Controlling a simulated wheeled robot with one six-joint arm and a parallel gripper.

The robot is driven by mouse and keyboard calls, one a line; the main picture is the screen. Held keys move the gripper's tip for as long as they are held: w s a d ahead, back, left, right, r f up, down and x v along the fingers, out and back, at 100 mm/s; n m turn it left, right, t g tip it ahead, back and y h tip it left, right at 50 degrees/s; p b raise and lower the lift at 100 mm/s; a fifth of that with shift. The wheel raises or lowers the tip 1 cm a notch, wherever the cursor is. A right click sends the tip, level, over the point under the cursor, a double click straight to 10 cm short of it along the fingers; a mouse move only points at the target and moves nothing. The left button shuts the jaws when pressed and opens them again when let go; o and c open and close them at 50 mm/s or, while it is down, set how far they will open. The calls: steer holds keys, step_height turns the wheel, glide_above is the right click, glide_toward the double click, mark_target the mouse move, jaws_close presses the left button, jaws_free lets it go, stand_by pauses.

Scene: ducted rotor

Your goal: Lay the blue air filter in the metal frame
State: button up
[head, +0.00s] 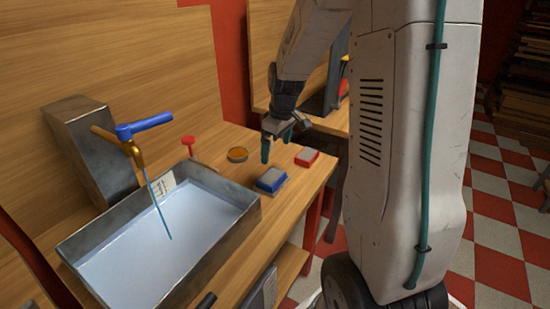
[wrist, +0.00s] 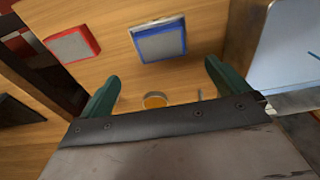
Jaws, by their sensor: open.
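The blue air filter (head: 271,180), a blue-rimmed square with a pale grey middle, lies flat on the wooden bench near its front edge. It also shows in the wrist view (wrist: 158,42), ahead of the fingertips and roughly between them. My gripper (head: 277,141) is open and empty above the bench, behind the blue filter in the head view. Its two green fingers (wrist: 162,72) stand wide apart in the wrist view, touching nothing that I can see. I cannot clearly pick out the metal frame in either view.
A red-rimmed grey square (head: 306,158) lies right of the blue filter. An orange round disc (head: 237,154) and a red knob-like piece (head: 188,142) are towards the back. A metal basin (head: 226,228) under a blue-handled tap (head: 145,125) fills the bench's left.

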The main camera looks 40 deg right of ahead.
steer(key=s+a+r+m, duration=0.1)
steer(key=s+a+r, duration=0.9)
steer(key=r, duration=0.1)
steer(key=s+a+r+m, duration=0.1)
steer(key=s+a, duration=0.2)
steer(key=s, duration=0.5)
steer(key=s+a+r+m, duration=0.1)
steer(key=s+a, duration=0.3)
steer(key=s, duration=0.4)
steer(key=shift+a+r+m, duration=0.15)
steer(key=shift+r+m, duration=0.2)
steer(key=shift+m, duration=0.15)
